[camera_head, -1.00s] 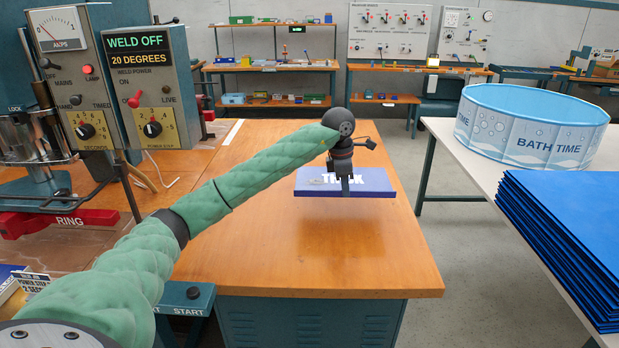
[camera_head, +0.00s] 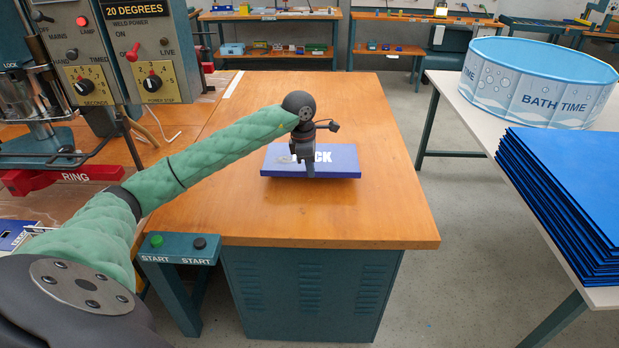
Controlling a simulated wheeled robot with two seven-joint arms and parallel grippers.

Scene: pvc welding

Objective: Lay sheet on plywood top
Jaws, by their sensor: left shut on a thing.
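The sheet is a blue rectangle (camera_head: 338,163) with white lettering that ends in "CK", partly covered by my gripper. My left gripper (camera_head: 308,172) points down and is shut on the sheet near its left part. The sheet is roughly level over the far middle of the orange-brown plywood top (camera_head: 330,215). I cannot tell whether it touches the top or hangs just above it. My left arm reaches in from the lower left across the bench. My right gripper is not in view.
The welding machine with its control panel (camera_head: 150,50) stands at the left. START buttons (camera_head: 178,243) sit at the bench's near left corner. At the right, a white table holds a stack of blue sheets (camera_head: 560,200) and a BATH TIME tub (camera_head: 540,85). The near plywood is clear.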

